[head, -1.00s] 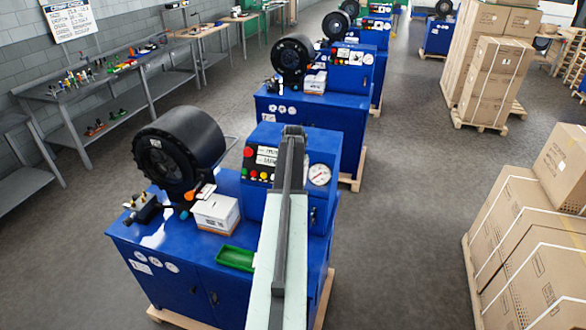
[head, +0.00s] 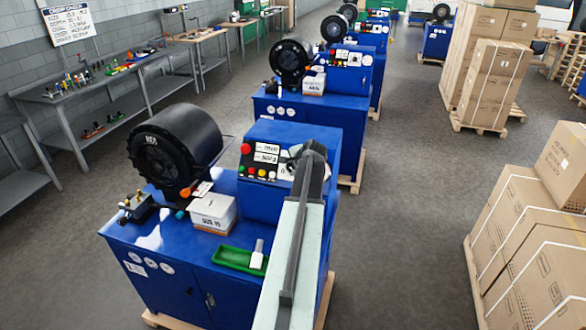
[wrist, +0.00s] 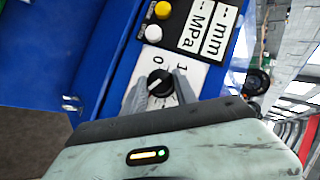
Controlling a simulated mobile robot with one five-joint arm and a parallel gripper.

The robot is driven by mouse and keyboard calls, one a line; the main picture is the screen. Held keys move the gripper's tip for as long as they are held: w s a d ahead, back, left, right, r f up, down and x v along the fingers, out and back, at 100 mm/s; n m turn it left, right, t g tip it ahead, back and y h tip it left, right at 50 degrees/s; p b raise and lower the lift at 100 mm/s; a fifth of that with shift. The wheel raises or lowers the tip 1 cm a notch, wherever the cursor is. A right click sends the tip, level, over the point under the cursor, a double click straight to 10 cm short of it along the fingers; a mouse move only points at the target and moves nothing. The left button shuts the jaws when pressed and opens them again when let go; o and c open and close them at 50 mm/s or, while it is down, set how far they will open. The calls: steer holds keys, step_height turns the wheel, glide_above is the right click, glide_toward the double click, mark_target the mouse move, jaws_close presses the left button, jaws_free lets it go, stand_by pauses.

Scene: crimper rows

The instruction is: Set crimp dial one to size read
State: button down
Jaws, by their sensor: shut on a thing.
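The crimp dial (wrist: 160,83) is a black knob with a white pointer mark on a white plate marked 0 and 1, on the nearest blue machine's control panel. In the wrist view my gripper (wrist: 161,92) has one grey finger on each side of the knob, shut on it. In the head view my gripper (head: 298,160) is at the right part of the panel, and my arm hides the dial. Two white readout labels (head: 266,152), marked mm and MPa in the wrist view, sit beside it.
The nearest machine (head: 170,270) carries a black crimp head (head: 178,150), a white box (head: 212,211) and a green tray (head: 232,258). More such machines stand behind. A chart (head: 68,22) hangs above the left bench. Cartons (head: 530,250) stand right; the aisle between is clear.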

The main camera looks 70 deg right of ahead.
steer(key=shift+m, duration=0.3)
steer(key=c, duration=1)
jaws_free()
steer(key=shift+o, duration=0.2)
steer(key=p+v, duration=0.5)
steer(key=v, duration=0.2)
steer(key=shift+s+a+r, duration=0.2)
steer(key=shift+s+a, duration=0.05)
steer(key=shift+a, duration=0.05)
